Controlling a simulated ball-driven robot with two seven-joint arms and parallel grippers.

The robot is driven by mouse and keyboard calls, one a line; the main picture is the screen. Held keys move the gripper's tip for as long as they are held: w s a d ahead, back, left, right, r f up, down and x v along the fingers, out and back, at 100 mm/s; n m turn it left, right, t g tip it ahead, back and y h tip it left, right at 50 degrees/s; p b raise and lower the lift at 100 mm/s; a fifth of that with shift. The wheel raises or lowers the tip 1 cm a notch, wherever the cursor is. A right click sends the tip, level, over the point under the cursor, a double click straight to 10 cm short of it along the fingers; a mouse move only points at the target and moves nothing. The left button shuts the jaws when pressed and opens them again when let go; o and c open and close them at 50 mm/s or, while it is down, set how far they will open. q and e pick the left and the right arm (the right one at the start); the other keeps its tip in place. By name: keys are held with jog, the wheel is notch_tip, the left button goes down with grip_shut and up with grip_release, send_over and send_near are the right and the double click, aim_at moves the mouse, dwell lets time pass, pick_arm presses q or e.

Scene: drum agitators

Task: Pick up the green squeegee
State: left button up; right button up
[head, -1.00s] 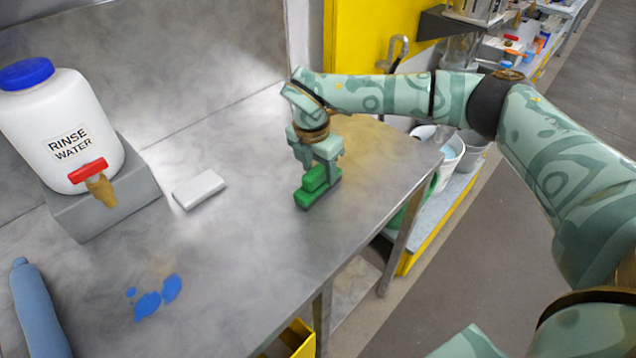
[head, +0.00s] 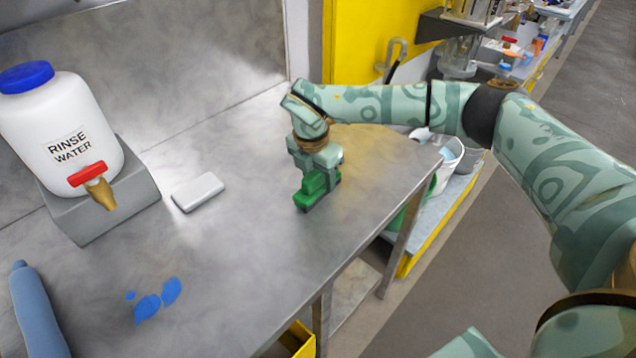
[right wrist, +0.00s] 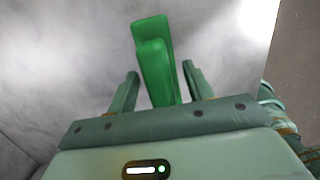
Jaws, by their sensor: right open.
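The green squeegee (head: 314,186) stands on the metal bench, right of the middle of its top. In the right wrist view the squeegee (right wrist: 157,62) reaches in between the two fingers, with a gap on each side, wider on its left. My right gripper (head: 317,172) is open and low over the squeegee, hiding part of it in the head view. In the right wrist view my right gripper (right wrist: 161,82) has its fingers apart on either side of it. My left gripper is out of view.
A white block (head: 198,192) lies left of the squeegee. A rinse water jug (head: 62,130) sits on a grey stand (head: 100,205) at the left. A blue bottle (head: 38,310) and blue spots (head: 157,300) are nearer. The bench's right edge is close to the squeegee.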

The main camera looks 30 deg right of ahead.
jog(key=c, duration=0.9)
jog(key=shift+o, duration=0.2)
jog(key=shift+r, duration=0.2)
jog(key=r, duration=0.2)
jog(key=r+p, duration=0.1)
jog(key=r, duration=0.1)
jog(key=shift+s+r, duration=0.2)
jog(key=shift+r, duration=0.1)
jog(key=s+a+r+p, duration=0.2)
jog(key=s+r, duration=0.6)
jog(key=s, duration=0.5)
jog(key=shift+a+r+p, duration=0.3)
jog(key=shift+a, duration=0.6)
